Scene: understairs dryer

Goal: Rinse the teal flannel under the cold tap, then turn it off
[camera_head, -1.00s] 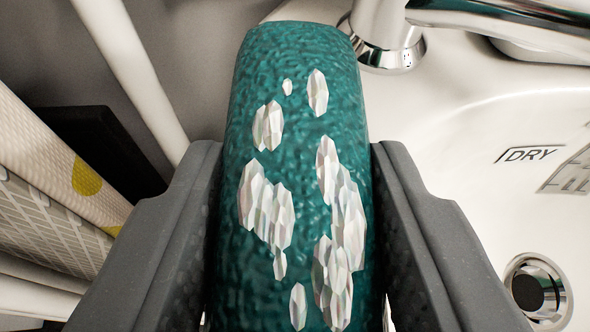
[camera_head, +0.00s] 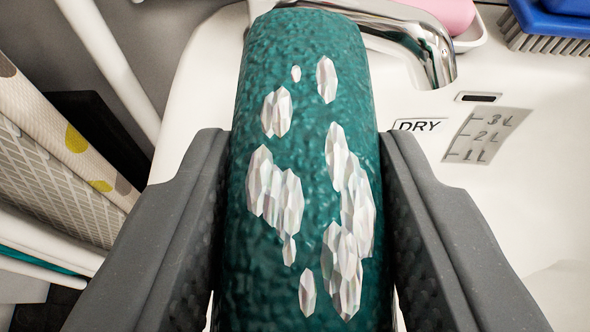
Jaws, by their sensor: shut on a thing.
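The teal flannel (camera_head: 310,120) is a rolled, thick bundle with pale, faceted whitish patches on its surface. My gripper (camera_head: 308,215) is shut on it, one dark grey finger on each side. The flannel fills the middle of the view and hides what lies behind it. The chrome tap spout (camera_head: 415,40) shows behind the flannel at the upper right, its end bending down over the white basin (camera_head: 540,190). The flannel's top overlaps the spout in the picture; I cannot tell whether they touch. No tap handle is clearly seen, and no running water shows.
The basin wall has a DRY label (camera_head: 418,126) and a litre scale (camera_head: 485,135). A pink soap (camera_head: 447,12) in a white dish and a blue brush (camera_head: 550,28) lie on the back rim. A patterned board (camera_head: 60,160) and white pole (camera_head: 108,65) stand at left.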

